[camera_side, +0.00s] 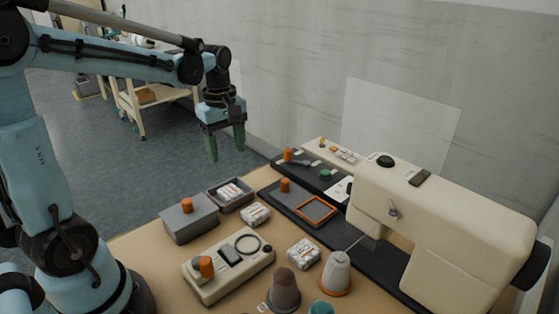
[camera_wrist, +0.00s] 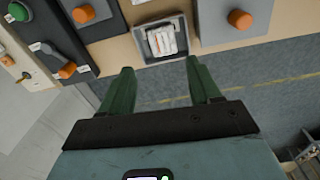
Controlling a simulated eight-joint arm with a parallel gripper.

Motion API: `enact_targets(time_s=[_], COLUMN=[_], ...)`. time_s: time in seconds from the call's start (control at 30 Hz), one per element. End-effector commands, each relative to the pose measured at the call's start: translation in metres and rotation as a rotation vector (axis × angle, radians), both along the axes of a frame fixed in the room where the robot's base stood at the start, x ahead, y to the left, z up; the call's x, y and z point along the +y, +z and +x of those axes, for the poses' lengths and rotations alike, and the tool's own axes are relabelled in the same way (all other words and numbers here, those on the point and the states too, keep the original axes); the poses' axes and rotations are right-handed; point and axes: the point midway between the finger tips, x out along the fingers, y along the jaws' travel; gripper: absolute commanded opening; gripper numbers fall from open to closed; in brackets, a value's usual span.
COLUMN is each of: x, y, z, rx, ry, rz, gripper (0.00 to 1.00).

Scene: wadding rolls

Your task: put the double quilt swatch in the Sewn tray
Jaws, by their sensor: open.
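My gripper (camera_side: 227,142) is open and empty, raised beyond the far left edge of the table in the side view. Its green fingers also show apart in the wrist view (camera_wrist: 160,78). A small grey tray (camera_side: 243,203) stands at the table's far left edge with a white patterned swatch (camera_side: 229,190) in it. The wrist view shows this tray (camera_wrist: 184,46) and its swatch (camera_wrist: 162,40) just ahead of the fingers. Two similar swatches lie on the table, one beside the tray (camera_side: 256,214) and one nearer the middle (camera_side: 303,252). I cannot tell which is the double quilt; no tray label is readable.
A grey box with an orange knob (camera_side: 187,222) stands left of the tray. A cream control box (camera_side: 225,272), thread cones (camera_side: 284,287) and a cream sewing machine (camera_side: 450,215) crowd the table. An orange frame (camera_side: 317,209) lies on the dark plate. Open floor is below my gripper.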

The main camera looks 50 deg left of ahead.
Motion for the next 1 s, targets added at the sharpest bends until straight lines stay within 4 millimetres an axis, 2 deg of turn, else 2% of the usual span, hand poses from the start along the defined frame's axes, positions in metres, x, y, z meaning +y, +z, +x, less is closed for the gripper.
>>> enact_targets(time_s=[0.17, 0.4, 0.6, 0.77, 1.0], x=[-0.034, -0.083, -0.109, -0.118, -0.119], y=[0.009, 0.011, 0.005, 0.002, 0.002], z=[-0.013, -0.037, -0.052, -0.056, -0.057], rx=[-0.121, -0.318, -0.428, -0.465, -0.471], ry=[-0.342, -0.925, -1.287, -1.419, -1.443], rz=[0.063, 0.235, 0.392, 0.463, 0.478], gripper=[0.62, 0.62, 0.62, 0.62, 0.62])
